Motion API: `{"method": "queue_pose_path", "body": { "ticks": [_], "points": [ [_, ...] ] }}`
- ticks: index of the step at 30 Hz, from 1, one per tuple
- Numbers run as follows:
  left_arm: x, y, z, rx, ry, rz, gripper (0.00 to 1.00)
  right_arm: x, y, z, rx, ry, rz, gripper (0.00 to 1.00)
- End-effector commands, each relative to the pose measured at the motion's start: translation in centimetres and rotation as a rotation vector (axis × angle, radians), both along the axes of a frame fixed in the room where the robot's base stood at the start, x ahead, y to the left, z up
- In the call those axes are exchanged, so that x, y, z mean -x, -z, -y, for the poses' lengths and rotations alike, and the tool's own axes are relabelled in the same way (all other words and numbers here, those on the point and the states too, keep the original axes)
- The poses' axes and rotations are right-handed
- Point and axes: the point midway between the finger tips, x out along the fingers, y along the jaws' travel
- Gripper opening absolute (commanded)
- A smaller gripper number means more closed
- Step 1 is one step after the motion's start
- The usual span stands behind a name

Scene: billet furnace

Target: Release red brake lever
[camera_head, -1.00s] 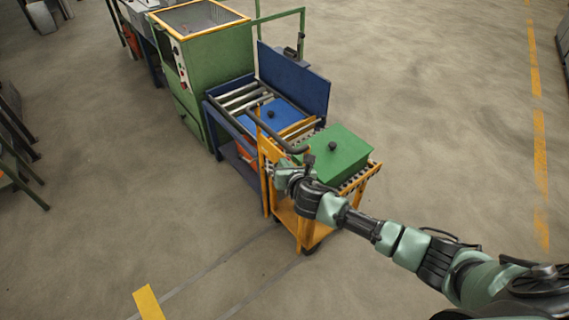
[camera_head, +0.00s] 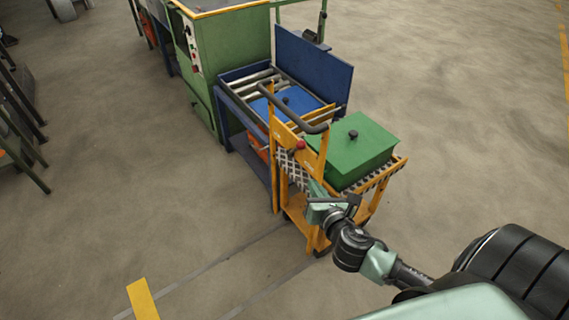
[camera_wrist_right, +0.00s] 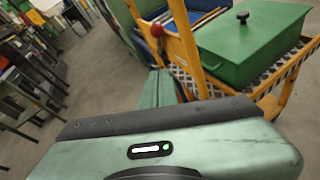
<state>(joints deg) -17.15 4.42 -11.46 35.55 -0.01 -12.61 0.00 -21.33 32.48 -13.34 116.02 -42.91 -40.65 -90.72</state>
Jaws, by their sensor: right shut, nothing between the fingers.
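The red brake lever knob (camera_head: 301,145) shows on the handle end of the yellow cart (camera_head: 315,235), just below its dark push bar (camera_head: 292,112). In the right wrist view the red knob (camera_wrist_right: 157,30) stands clear beyond the fingers. My right gripper (camera_head: 317,188) is shut and empty, a little below the knob and apart from it. Its closed fingers (camera_wrist_right: 158,88) also show in the right wrist view. My left gripper is in neither view.
A green lidded box (camera_head: 352,155) sits on the cart's top. Behind it stand a blue roller table (camera_head: 230,100) with a blue upright panel (camera_head: 315,68) and a green machine (camera_head: 230,45). The floor left of the cart is clear.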

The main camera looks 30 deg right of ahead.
Motion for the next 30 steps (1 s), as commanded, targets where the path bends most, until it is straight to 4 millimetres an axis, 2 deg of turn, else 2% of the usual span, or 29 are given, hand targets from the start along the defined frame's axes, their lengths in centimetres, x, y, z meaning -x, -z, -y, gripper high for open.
{"method": "queue_pose_path", "body": {
  "ticks": [1,5,17,23,30],
  "points": [
    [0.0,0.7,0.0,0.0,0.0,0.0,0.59,0.6,0.3,0.4,0.006,0.006,0.004,0.0],
    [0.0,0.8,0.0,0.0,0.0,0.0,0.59,1.0,0.0,0.8,0.011,0.013,0.01,0.0],
    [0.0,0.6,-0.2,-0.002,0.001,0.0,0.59,0.4,0.1,1.0,0.012,0.014,0.011,0.0],
    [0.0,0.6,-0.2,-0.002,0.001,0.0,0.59,-2.4,0.9,1.8,0.011,0.014,0.012,0.0],
    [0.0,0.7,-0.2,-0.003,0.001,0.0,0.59,-7.2,2.6,3.1,0.012,0.015,0.012,0.0]
  ]
}}
